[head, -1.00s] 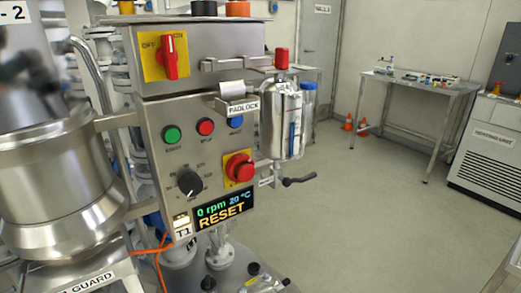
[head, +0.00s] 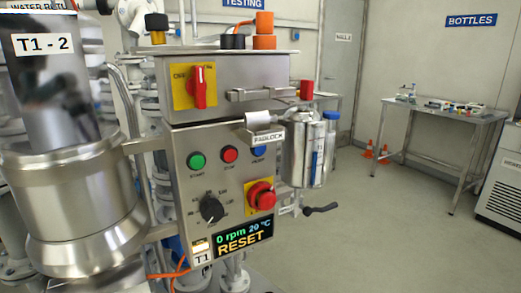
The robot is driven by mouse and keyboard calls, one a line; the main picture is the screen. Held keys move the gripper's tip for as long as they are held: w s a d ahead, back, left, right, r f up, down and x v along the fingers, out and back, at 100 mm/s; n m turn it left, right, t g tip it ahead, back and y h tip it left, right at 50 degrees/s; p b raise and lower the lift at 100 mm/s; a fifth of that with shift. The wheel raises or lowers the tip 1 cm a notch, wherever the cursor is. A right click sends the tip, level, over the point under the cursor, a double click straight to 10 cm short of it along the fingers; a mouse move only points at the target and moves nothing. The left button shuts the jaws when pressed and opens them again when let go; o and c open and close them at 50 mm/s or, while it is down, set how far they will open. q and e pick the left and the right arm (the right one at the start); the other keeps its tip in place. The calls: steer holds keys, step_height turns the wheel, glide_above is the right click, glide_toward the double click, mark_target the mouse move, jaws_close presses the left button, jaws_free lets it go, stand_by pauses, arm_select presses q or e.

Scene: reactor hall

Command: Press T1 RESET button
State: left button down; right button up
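The display (head: 243,235) reads 0 rpm, 20 °C and RESET. Neither of my grippers is in view.
Below the buttons are a black knob (head: 211,208) and a red emergency stop (head: 261,196) on yellow. A red switch (head: 198,86) is above. A steel vessel (head: 70,200) crowds the left; a steel canister (head: 298,155) hangs at right. The floor (head: 390,225) at right is open.

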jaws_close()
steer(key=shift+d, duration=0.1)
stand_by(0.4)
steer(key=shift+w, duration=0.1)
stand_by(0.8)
